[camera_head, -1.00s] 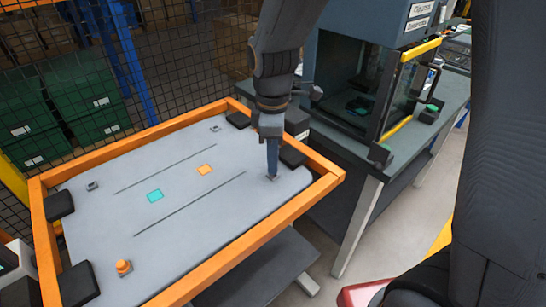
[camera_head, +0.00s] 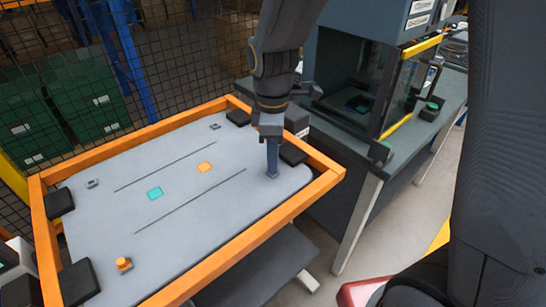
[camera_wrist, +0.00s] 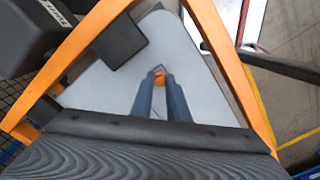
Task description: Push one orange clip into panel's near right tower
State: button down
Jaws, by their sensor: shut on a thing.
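The grey panel (camera_head: 120,215) lies in an orange frame (camera_head: 225,262). My gripper (camera_head: 272,174) points down at the panel's right corner. In the wrist view my gripper (camera_wrist: 159,74) is shut on an orange clip (camera_wrist: 159,73), of which only a little shows between the fingertips. The near right tower is hidden at the fingertips, and I cannot tell how deep the clip sits. Another orange clip (camera_head: 124,264) sits on the panel's near left corner. Small grey towers stand at the far left (camera_head: 92,183) and the far right (camera_head: 215,126).
Black corner pads hold the panel, one beside my gripper (camera_head: 292,154). A cyan square (camera_head: 155,194) and an orange square (camera_head: 205,167) lie flat mid-panel. A machine cabinet (camera_head: 350,85) on a dark bench stands right behind the frame. A mesh fence stands behind.

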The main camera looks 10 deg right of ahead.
jog(key=shift+f+b, duration=0.3)
jog(key=shift+f, duration=0.6)
dwell(0.4)
jog(key=c, duration=1.6)
grip_release()
jog(key=shift+c, duration=0.2)
jog(key=shift+r, duration=0.1)
jog(key=shift+r+b, duration=0.6)
jog(key=shift+r, duration=3.25)
